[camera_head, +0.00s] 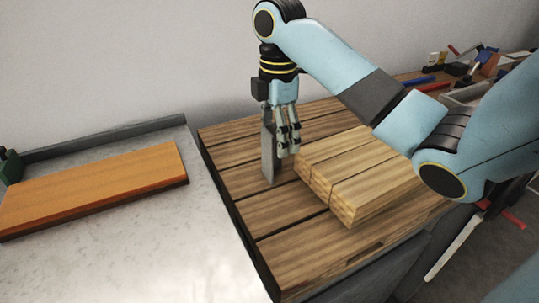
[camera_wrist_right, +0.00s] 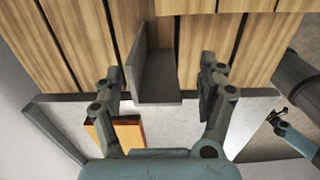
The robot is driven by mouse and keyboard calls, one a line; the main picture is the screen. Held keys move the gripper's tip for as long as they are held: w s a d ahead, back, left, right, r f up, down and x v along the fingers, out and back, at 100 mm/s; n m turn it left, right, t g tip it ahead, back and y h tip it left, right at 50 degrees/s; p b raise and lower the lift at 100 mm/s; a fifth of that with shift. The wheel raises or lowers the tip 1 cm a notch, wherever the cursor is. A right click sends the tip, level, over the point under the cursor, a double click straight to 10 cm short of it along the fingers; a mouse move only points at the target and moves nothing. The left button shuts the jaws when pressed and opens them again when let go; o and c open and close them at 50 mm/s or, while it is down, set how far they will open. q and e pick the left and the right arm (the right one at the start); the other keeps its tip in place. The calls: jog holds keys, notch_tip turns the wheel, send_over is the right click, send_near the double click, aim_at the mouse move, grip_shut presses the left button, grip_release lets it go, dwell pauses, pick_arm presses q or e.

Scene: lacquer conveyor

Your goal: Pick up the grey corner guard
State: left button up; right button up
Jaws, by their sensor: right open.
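The grey corner guard (camera_head: 268,152) is an upright L-shaped piece on the slatted wooden pallet (camera_head: 275,221), left of a stack of light boards. My right gripper (camera_head: 285,148) points down at it from above and hides part of its right side. In the right wrist view the corner guard (camera_wrist_right: 155,76) lies between the two spread fingers of my right gripper (camera_wrist_right: 161,90), with a gap visible on each side. The fingers are open and hold nothing.
The stack of light wooden boards (camera_head: 360,172) stands on the pallet just right of the guard. An orange-brown board (camera_head: 95,187) lies on the pale conveyor surface (camera_head: 135,255) at left. A cluttered bench with tools (camera_head: 470,68) is at the back right.

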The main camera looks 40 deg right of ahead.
aim_at(276, 154)
notch_tip(276, 154, down, 5)
jog(key=shift+w+d+r, duration=0.1)
jog(key=shift+r, duration=0.1)
jog(key=shift+c, duration=0.3)
jog(key=c, duration=1.2)
jog(key=shift+r, duration=0.2)
